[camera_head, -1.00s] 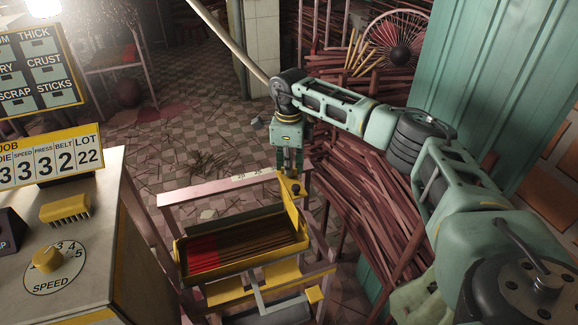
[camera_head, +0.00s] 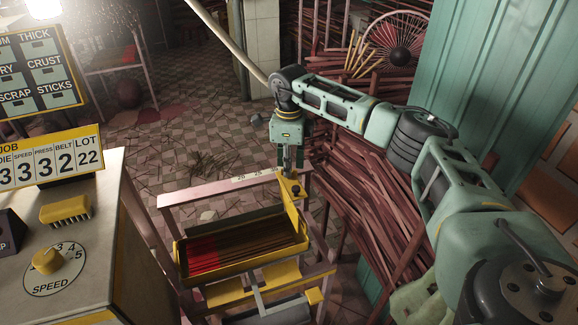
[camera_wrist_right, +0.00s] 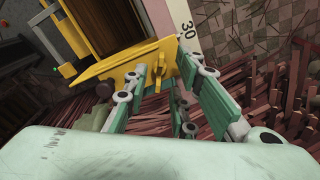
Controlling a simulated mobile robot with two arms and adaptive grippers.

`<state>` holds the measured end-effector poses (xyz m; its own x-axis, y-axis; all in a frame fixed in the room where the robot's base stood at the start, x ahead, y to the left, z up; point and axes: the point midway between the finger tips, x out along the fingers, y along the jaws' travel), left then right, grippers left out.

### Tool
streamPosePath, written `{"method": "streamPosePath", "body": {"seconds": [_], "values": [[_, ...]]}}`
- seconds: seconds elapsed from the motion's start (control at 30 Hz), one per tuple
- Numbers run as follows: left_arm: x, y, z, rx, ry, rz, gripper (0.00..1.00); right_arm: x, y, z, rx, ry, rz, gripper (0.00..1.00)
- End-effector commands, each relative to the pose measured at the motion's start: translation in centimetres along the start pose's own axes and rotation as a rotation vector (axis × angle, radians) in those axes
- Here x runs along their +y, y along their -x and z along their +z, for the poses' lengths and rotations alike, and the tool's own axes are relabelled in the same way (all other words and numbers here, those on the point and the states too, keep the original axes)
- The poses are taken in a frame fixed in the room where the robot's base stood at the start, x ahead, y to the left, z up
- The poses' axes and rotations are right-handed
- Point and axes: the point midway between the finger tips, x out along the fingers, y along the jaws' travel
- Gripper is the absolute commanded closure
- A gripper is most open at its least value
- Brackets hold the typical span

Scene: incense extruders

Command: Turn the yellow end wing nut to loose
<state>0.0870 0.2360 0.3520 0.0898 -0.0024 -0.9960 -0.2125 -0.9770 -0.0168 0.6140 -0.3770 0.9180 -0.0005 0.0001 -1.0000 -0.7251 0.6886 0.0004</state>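The yellow end plate (camera_head: 293,212) stands at the right end of a long tray of brown and red sticks (camera_head: 245,245). My right gripper (camera_head: 288,172) points down just above this end. In the right wrist view its fingertips (camera_wrist_right: 163,72) are apart, with a yellow edge of the plate (camera_wrist_right: 120,68) showing between them; I cannot tell whether they touch it. My left gripper is out of view.
A machine with a speed dial (camera_head: 47,262) stands at left. Bundles of reddish sticks (camera_head: 365,200) lie close to the right of the tray. A pink rail (camera_head: 215,190) runs behind it. A green cabinet (camera_head: 490,75) stands at right.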

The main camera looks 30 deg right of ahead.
Motion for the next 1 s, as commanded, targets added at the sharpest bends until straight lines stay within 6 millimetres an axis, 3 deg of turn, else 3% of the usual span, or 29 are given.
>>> {"method": "streamPosePath", "body": {"seconds": [0.3, 0.5, 0.7, 1.0], "values": [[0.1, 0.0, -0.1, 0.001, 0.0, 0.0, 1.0, -0.1, 6.8, 0.1, -0.006, -0.001, -0.005, 0.76], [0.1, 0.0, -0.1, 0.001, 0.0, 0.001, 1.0, -0.1, 9.8, 0.1, -0.004, -0.001, -0.003, 0.76], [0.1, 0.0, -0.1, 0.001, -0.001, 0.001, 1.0, -0.1, 10.9, 0.0, -0.003, 0.0, -0.002, 0.76], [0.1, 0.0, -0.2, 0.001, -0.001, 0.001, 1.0, -0.1, 11.0, 0.0, -0.002, 0.0, -0.001, 0.76]]}}
